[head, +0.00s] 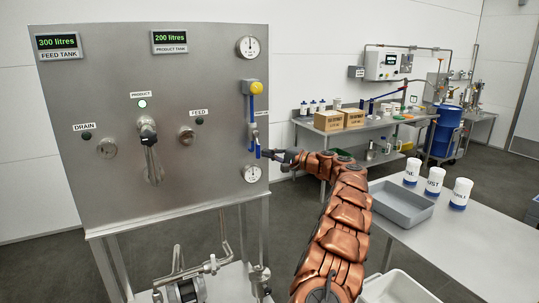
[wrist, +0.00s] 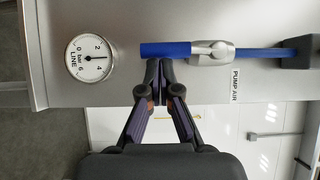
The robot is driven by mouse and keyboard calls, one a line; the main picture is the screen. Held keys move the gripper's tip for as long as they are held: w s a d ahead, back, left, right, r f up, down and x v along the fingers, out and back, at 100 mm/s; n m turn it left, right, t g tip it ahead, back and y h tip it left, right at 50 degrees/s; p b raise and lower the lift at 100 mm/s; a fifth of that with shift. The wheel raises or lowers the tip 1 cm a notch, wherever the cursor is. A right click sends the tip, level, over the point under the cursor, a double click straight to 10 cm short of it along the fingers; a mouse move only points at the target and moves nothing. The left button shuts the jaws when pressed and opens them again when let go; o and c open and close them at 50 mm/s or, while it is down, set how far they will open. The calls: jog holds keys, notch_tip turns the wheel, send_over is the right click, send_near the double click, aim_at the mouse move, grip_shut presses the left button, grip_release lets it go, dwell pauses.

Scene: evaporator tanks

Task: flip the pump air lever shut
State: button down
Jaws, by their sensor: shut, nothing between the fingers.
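The blue pump air lever (head: 257,149) hangs down from its valve on the right side of the steel panel. In the wrist view the lever (wrist: 165,49) points left from the silver valve body (wrist: 211,53), in line with the blue pipe (wrist: 262,54). The PUMP AIR label (wrist: 235,86) is beside the valve. My gripper (head: 267,153) is just right of the lever. In the wrist view my gripper (wrist: 161,68) is shut and empty, its fingertips at the lever's lower edge; whether they touch it I cannot tell.
A line gauge (wrist: 90,57) is close to the lever's free end. A yellow knob (head: 257,88) tops the blue pipe. The product valve handle (head: 150,146) is farther left on the panel. A table with a grey tray (head: 400,205) stands at the right.

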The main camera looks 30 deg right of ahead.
jog(key=shift+a+f, duration=0.1)
jog(key=shift+a+m+b, duration=0.2)
jog(key=shift+m+b, duration=0.1)
jog(key=shift+b, duration=0.05)
